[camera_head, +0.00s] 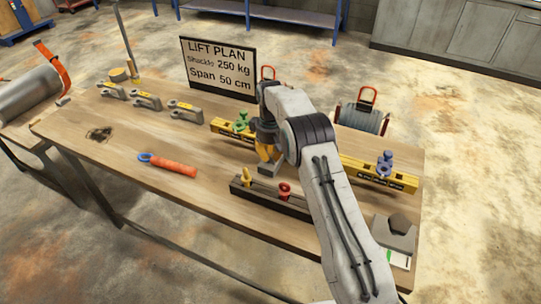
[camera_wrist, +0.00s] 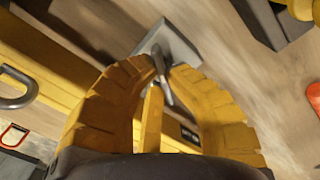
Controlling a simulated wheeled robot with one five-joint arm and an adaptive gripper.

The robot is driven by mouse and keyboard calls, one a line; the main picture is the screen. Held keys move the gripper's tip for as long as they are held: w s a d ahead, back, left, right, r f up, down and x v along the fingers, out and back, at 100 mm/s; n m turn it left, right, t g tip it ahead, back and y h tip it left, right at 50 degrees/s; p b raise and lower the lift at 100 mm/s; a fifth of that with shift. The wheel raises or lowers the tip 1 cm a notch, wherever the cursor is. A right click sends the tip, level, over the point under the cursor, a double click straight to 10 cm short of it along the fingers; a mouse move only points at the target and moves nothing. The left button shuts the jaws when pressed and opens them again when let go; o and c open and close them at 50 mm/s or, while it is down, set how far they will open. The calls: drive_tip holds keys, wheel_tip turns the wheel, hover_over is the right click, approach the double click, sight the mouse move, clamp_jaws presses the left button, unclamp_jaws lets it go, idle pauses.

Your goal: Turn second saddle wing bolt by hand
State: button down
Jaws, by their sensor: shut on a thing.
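My gripper (camera_head: 267,152) points down over the middle of the table. In the wrist view its yellow ribbed fingers (camera_wrist: 164,70) close around a thin grey part, which looks like a wing bolt (camera_wrist: 163,75). The bolt stands at a grey block (camera_wrist: 178,43), also seen just below the fingers in the head view (camera_head: 269,169). The fingers hide part of the bolt, so I cannot tell its turn angle. A yellow beam (camera_head: 350,173) runs behind the gripper, with a green shackle (camera_head: 241,122) and a purple one (camera_head: 385,163) on it.
A dark rack (camera_head: 262,199) with a yellow pin (camera_head: 246,177) and a red pin (camera_head: 284,191) stands close in front. An orange-handled tool (camera_head: 168,164) lies left. Several grey brackets (camera_head: 145,102) and the lift plan sign (camera_head: 218,68) are at the back. The front left is clear.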

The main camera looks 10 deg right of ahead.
drive_tip(key=n, duration=0.7)
drive_tip(key=shift+s+a+f, duration=0.1)
drive_tip(key=shift+s+f, duration=0.05)
drive_tip(key=shift+f, duration=0.2)
drive_tip(key=n, duration=0.7)
drive_tip(key=shift+a+n, duration=0.1)
drive_tip(key=shift+n, duration=0.2)
drive_tip(key=n, duration=0.3)
drive_tip(key=shift+n, duration=0.3)
drive_tip(key=n, duration=0.3)
drive_tip(key=shift+a+n, duration=0.1)
drive_tip(key=shift+n, duration=0.3)
drive_tip(key=n, duration=0.4)
drive_tip(key=shift+s, duration=0.1)
drive_tip(key=shift+a+n, duration=0.1)
drive_tip(key=shift+n, duration=1.6)
